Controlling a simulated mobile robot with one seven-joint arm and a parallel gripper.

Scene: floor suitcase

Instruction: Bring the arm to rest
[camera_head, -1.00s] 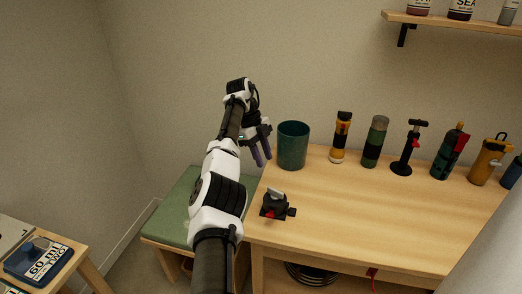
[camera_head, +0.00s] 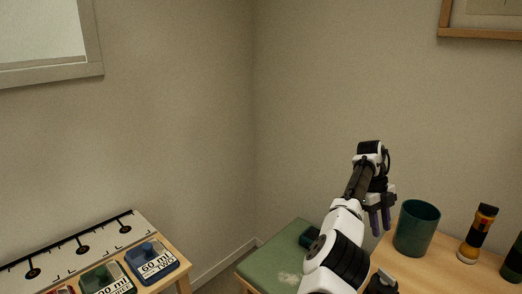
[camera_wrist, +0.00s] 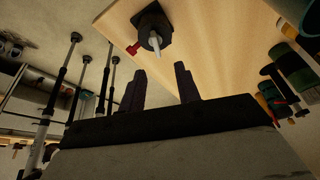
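My arm reaches up from the bottom right of the head view, and my gripper (camera_head: 380,220) hangs at its end, left of a dark green cup (camera_head: 417,230). In the wrist view my gripper (camera_wrist: 161,88) shows two dark fingers apart with nothing between them. The fingers look clear of the cup in the head view. A small black device with a red lever (camera_wrist: 152,28) sits on the wooden tabletop (camera_wrist: 215,45) beyond the fingers. The device is partly cut off at the bottom of the head view.
A green-topped bench (camera_head: 272,260) is left of my arm. A side table at lower left holds labelled cases, one blue (camera_head: 152,262). Several thin poles (camera_wrist: 62,75) show in the wrist view.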

